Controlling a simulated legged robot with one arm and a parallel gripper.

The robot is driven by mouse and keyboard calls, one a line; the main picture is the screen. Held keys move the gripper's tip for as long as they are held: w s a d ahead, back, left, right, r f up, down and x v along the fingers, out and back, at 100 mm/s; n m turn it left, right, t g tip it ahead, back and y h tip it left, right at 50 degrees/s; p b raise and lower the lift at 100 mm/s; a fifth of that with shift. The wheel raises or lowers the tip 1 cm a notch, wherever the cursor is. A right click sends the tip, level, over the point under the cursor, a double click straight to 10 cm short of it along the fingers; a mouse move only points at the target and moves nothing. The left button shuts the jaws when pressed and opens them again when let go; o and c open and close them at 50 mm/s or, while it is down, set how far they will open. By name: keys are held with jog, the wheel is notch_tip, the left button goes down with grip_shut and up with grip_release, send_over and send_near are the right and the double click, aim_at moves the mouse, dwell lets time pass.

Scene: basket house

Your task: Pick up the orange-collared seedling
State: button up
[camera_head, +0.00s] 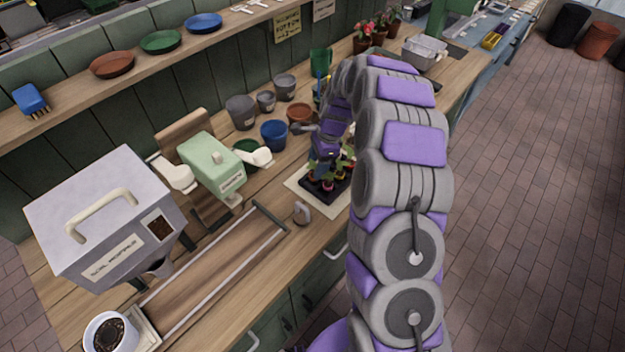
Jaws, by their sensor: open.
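A dark seedling tray (317,193) sits on a pale mat (297,184) on the wooden bench. It holds several small seedlings with collars in colours such as pink and yellow-green. I cannot clearly tell which one has the orange collar, as the seedlings are small and partly covered. My gripper (322,158) is over the back left part of the tray, close above the seedlings. It is open, and I see nothing held in it. My own arm hides the bench to the right of the tray.
Several pots, among them a blue pot (274,135) and a terracotta pot (300,114), stand behind the tray. A light green machine (213,163) and a grey soil dispenser (105,220) stand to the left. A pot of soil (110,333) is at front left. A rail frame (215,265) lies between.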

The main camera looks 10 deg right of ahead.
jog(key=b+x, duration=0.1)
jog(key=x, duration=0.3)
jog(key=shift+s+d, duration=0.1)
jog(key=shift+d, duration=0.15)
jog(key=c, duration=1.1)
jog(key=shift+r, duration=0.15)
